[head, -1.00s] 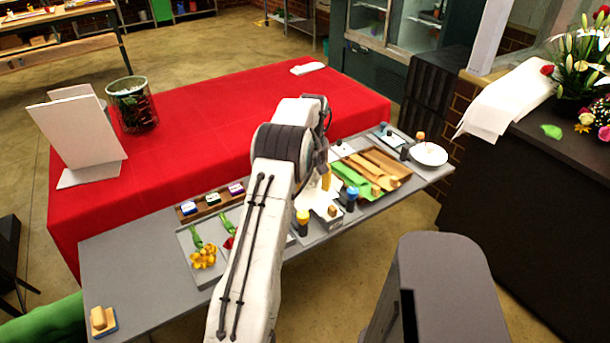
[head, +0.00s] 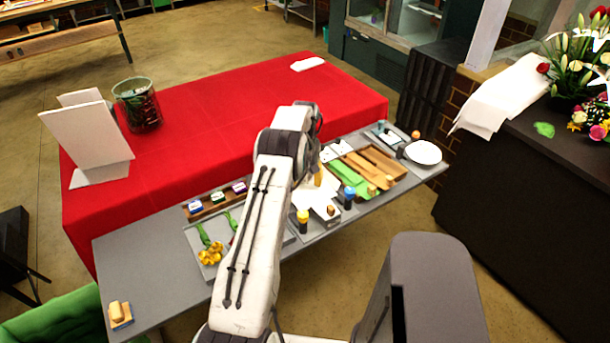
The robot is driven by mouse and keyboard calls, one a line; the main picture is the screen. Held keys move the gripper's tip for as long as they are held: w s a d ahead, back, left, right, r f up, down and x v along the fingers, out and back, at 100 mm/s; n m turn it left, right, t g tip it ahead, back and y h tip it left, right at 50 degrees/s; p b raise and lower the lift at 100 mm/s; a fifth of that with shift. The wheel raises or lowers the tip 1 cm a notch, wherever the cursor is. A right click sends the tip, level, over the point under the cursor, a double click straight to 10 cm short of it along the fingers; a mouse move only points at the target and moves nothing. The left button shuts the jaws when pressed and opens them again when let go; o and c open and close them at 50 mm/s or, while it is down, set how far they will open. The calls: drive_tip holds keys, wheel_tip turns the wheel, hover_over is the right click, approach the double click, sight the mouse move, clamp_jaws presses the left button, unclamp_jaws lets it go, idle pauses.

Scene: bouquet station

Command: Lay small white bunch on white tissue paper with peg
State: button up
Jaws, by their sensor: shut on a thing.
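My gripper (head: 318,176) is low over the grey table, largely hidden behind my own arm; only a yellowish part shows. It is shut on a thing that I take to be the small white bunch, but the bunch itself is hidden. The white tissue paper (head: 306,196) lies on the table right below and beside my gripper, partly covered by my arm. A small wooden peg (head: 331,211) is at its near right corner. I cannot tell whether the held thing touches the paper.
A grey tray (head: 196,235) at left holds a yellow bunch (head: 210,254) and a partly hidden red one. Green paper (head: 345,174), brown paper (head: 368,170), a yellow-capped bottle (head: 303,221) and a blue-capped bottle (head: 348,197) stand close to my gripper.

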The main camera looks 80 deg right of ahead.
drive_tip(key=o, duration=1.3)
drive_tip(key=shift+f, duration=0.1)
drive_tip(key=shift+c, duration=0.2)
wheel_tip(320, 180, up, 2)
drive_tip(key=shift+r+b, duration=0.25)
drive_tip(key=shift+b, duration=0.2)
drive_tip(key=shift+r+b, duration=0.3)
drive_tip(key=shift+b, duration=0.4)
wheel_tip(320, 180, up, 9)
drive_tip(key=shift+a+r+b, duration=0.1)
drive_tip(key=shift+a+b, duration=0.05)
drive_tip(key=shift+b, duration=0.35)
